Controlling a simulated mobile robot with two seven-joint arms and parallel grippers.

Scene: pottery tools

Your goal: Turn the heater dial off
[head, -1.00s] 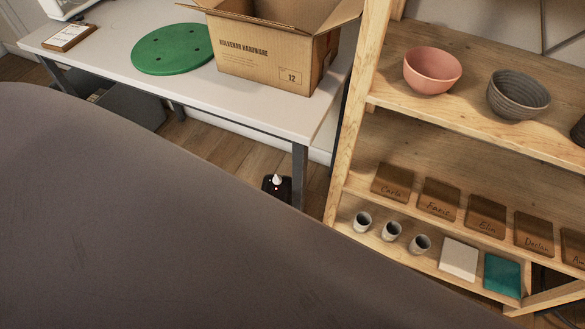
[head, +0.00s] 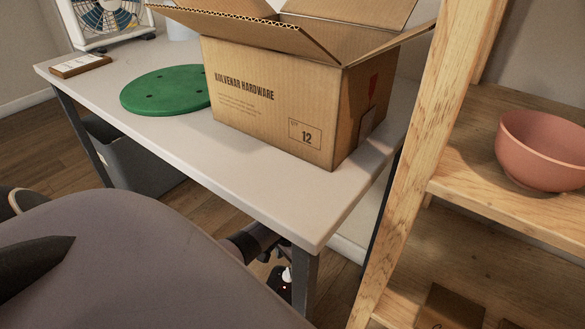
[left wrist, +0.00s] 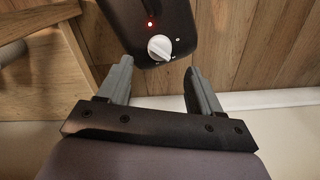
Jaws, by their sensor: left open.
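The heater is a black box with a white dial (left wrist: 159,47) and a lit red light in the left wrist view. The dial lies just past the tips of my left gripper (left wrist: 158,67), roughly between the two spread grey fingers. The gripper is open and empty; I cannot tell whether a finger touches the dial. In the head view the heater (head: 279,282) stands low beside the table leg, with its white dial (head: 286,275) partly visible. My left gripper (head: 262,245) is close above it, partly hidden by my arm and the table. My right gripper is not in view.
A white table (head: 310,205) with a metal leg (head: 304,285) stands right beside the heater. It carries a cardboard box (head: 270,100), a green disc (head: 165,90), a clipboard (head: 80,65) and a fan (head: 105,18). A wooden shelf (head: 430,150) with a pink bowl (head: 545,150) stands at right.

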